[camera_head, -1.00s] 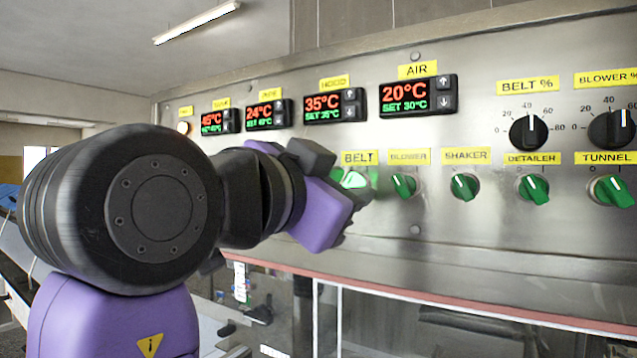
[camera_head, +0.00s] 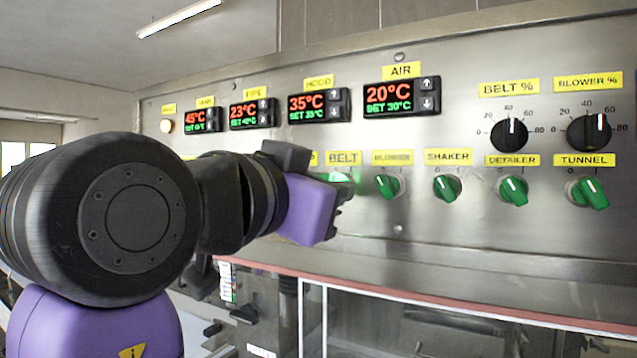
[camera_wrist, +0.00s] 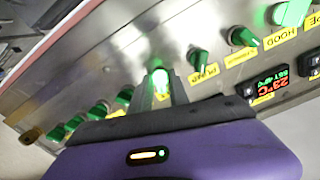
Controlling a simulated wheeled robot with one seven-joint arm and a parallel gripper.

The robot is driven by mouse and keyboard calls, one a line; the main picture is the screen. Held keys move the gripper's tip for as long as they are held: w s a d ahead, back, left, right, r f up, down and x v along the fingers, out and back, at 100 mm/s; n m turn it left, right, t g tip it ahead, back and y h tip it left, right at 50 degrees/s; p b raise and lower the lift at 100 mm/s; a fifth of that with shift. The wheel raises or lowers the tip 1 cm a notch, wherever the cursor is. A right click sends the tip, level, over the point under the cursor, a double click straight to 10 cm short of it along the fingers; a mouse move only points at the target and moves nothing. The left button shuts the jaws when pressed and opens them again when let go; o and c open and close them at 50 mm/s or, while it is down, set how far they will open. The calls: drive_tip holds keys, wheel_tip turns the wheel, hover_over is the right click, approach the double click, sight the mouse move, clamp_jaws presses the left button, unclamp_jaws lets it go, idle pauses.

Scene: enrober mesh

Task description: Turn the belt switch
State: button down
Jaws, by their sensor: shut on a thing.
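The belt switch (camera_head: 341,178) is a green, lit knob under the yellow BELT label (camera_head: 343,158) on the steel control panel. My gripper (camera_head: 338,196) is at it from the left and hides much of it in the head view. In the wrist view, the glowing green knob (camera_wrist: 160,76) sits at the tips of my two grey fingers (camera_wrist: 160,88). The fingers are shut on it, one on each side. The exact angle of the knob cannot be told because of the glow and the fingers.
To the right are the green blower (camera_head: 387,186), shaker (camera_head: 446,188), detailer (camera_head: 513,190) and tunnel (camera_head: 587,192) switches. Black dials (camera_head: 509,133) and temperature displays (camera_head: 402,96) sit above. A red-edged ledge (camera_head: 400,287) runs below the panel.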

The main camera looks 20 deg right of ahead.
drive_tip(key=shift+n+p, duration=2.1)
drive_tip(key=shift+n, duration=2.4)
drive_tip(key=c, duration=1.5)
unclamp_jaws()
drive_tip(key=b+v, duration=0.2)
drive_tip(key=v, duration=0.6)
drive_tip(key=shift+d, duration=0.1)
